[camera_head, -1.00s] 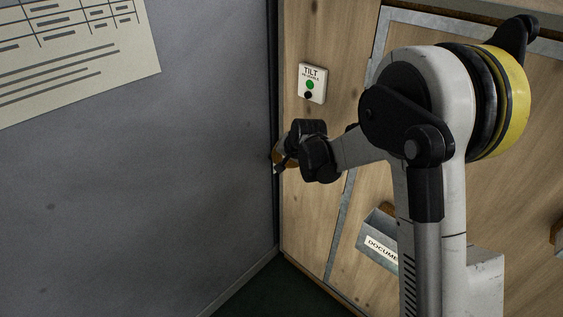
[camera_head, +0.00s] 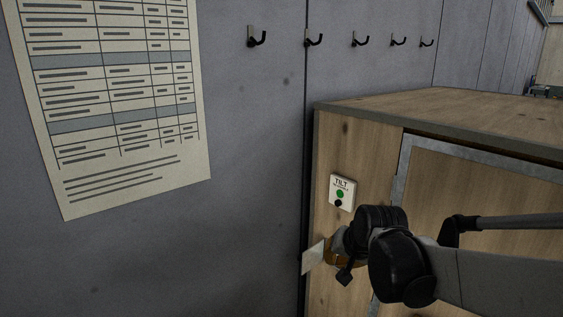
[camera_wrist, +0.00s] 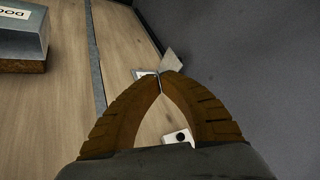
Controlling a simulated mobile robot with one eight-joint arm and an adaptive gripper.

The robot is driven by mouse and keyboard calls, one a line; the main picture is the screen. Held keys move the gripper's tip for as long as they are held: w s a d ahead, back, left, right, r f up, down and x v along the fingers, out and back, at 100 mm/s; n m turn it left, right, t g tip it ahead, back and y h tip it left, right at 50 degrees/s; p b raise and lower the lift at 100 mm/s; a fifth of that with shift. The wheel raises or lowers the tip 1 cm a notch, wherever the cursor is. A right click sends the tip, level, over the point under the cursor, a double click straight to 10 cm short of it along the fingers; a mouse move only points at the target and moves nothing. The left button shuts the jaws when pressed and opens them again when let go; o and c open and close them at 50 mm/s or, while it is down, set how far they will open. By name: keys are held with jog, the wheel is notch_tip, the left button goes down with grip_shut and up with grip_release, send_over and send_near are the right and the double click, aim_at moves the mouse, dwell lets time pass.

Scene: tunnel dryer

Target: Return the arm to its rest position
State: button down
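My gripper (camera_head: 325,252) is in front of the wooden cabinet's left end in the head view, just below the TILT panel, with a small pale flat piece (camera_head: 313,257) at its tip. In the wrist view, the two brown curved fingers of my gripper (camera_wrist: 160,79) meet at their tips. The pale card-like piece (camera_wrist: 172,60) stands out at the tips, and a smaller light piece (camera_wrist: 145,74) shows to the left. I cannot tell whether these two are one thing. My arm (camera_head: 500,278) reaches in from the right edge.
The white TILT panel (camera_head: 342,193), with a green and a black button, is on the wooden cabinet (camera_head: 327,150). A grey wall (camera_head: 250,150) with a paper chart (camera_head: 120,100) and several hooks (camera_head: 313,38) stands left and behind. The wrist view shows a grey document box (camera_wrist: 22,38).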

jog(key=s+d+n, duration=0.1)
jog(key=s+d, duration=0.1)
jog(key=s, duration=0.9)
jog(key=s+d+n+h, duration=0.1)
jog(key=s+d+n, duration=0.1)
jog(key=s, duration=1)
jog(key=shift+d+r+n, duration=0.3)
jog(key=shift+d+r, duration=0.1)
jog(key=shift+d, duration=0.05)
